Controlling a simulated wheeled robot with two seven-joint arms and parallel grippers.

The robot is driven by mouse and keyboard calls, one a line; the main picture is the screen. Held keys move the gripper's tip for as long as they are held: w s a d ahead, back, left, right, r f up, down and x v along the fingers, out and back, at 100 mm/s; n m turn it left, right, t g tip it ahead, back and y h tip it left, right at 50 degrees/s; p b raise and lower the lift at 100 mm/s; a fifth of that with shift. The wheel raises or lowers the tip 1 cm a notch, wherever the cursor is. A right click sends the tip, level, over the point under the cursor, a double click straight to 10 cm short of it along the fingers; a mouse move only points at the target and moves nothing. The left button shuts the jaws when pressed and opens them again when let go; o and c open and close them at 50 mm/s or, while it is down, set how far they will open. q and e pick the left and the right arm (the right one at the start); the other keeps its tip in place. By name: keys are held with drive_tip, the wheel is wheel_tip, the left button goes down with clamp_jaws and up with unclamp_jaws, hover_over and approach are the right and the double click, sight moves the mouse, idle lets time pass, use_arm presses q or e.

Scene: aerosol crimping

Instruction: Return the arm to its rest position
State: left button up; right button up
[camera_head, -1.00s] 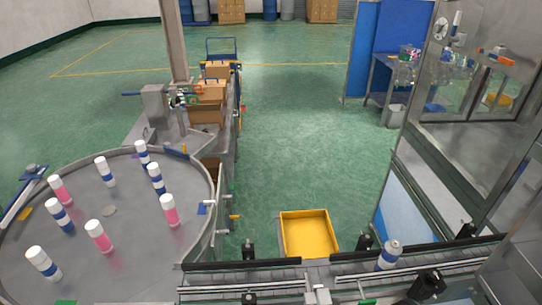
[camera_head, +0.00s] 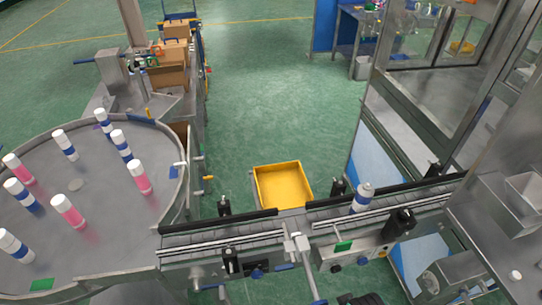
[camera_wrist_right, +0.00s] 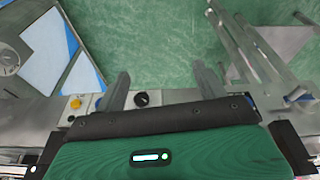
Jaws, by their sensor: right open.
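My right gripper (camera_wrist_right: 162,85) shows in the right wrist view with its two fingers well apart. Nothing is between the fingers. Beyond them are the edge of a grey machine panel with a yellow button (camera_wrist_right: 76,103) and a black knob (camera_wrist_right: 141,99), and green floor. In the head view, a dark shape at the bottom edge may be part of my right arm, but I cannot tell. My left gripper is in neither current view.
A conveyor (camera_head: 235,239) crosses the front, with one white-and-blue can (camera_head: 362,198) upright on it. A round table (camera_head: 98,200) at left holds several pink or blue banded cans. A yellow bin (camera_head: 283,186) stands behind the conveyor. A glass-walled machine (camera_head: 422,100) stands at right.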

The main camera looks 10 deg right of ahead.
drive_tip(key=s+f+g+b, duration=0.1)
drive_tip(key=s+f+b, duration=0.2)
drive_tip(key=f, duration=1.2)
drive_tip(key=s+f+b, duration=0.2)
drive_tip(key=s+f, duration=0.1)
drive_tip(key=f, duration=1.2)
drive_tip(key=s+d+f+b, duration=0.2)
drive_tip(key=s+f, duration=0.6)
drive_tip(key=f, duration=0.1)
drive_tip(key=s+d+f+g+b, duration=0.1)
drive_tip(key=s+f+b, duration=0.1)
drive_tip(key=s+f, duration=0.6)
drive_tip(key=shift+d+f+b, duration=0.3)
drive_tip(key=shift+d+f, duration=0.05)
drive_tip(key=shift+f, duration=0.5)
